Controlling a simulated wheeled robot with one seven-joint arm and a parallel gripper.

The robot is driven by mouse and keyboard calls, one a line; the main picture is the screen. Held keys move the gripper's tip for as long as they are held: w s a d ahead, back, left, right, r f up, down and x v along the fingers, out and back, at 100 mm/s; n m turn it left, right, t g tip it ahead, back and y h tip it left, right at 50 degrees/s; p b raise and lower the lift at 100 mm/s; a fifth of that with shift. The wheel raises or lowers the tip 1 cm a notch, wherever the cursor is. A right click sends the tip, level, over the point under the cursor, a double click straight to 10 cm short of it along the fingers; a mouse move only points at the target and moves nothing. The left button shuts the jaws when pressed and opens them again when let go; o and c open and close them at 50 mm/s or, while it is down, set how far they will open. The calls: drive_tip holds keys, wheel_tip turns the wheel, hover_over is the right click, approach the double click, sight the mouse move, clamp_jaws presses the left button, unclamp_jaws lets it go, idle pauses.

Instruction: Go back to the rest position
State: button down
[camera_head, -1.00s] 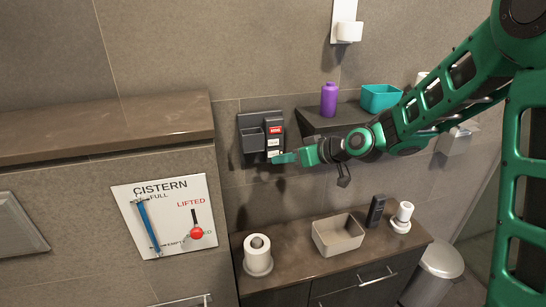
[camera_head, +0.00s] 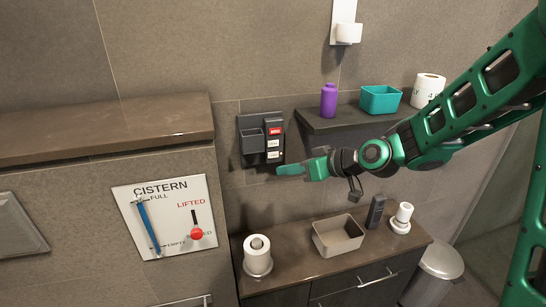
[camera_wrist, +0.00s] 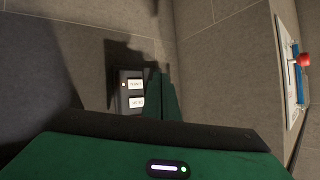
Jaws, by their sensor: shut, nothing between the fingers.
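My gripper (camera_head: 290,170) is green, shut and empty. It hangs in the air in front of the tiled wall, just below and right of a dark wall-mounted switch panel. In the wrist view the shut fingers (camera_wrist: 161,98) point at the wall. The switch panel (camera_head: 274,138) has a red label and white labels and shows beside a dark holder (camera_head: 252,141). Part of the panel (camera_wrist: 131,92) also shows in the wrist view, partly hidden behind the fingers. No rest position is marked in view.
A dark shelf (camera_head: 345,122) holds a purple bottle (camera_head: 328,100), a teal bin (camera_head: 380,99) and a paper roll (camera_head: 428,90). The counter (camera_head: 290,268) below holds a beige bin (camera_head: 338,235), rolls and a dark remote (camera_head: 376,211). A cistern board (camera_head: 172,217) is at left.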

drive_tip(key=s+d+f+m+g+h, duration=0.1)
drive_tip(key=s+d+m+h, duration=0.4)
drive_tip(key=d, duration=0.8)
drive_tip(key=s+d+f+m+g+h, duration=0.1)
drive_tip(key=s+d+f+h, duration=0.15)
drive_tip(key=s+d, duration=0.65)
drive_tip(key=s+d+r+m+g+h, duration=0.1)
drive_tip(key=s+d+m+g, duration=0.1)
drive_tip(key=s+d+m, duration=0.2)
drive_tip(key=s+d+r+m+g+h, duration=0.1)
drive_tip(key=s+d+m+g, duration=0.2)
drive_tip(key=s+d, duration=0.8)
drive_tip(key=s+m, duration=0.1)
drive_tip(key=s, duration=0.3)
drive_tip(key=shift+s+d, duration=0.25)
drive_tip(key=shift+s, duration=0.1)
drive_tip(key=shift+r, duration=0.1)
drive_tip(key=shift+w+f+h, duration=0.25)
drive_tip(key=shift+w, duration=0.4)
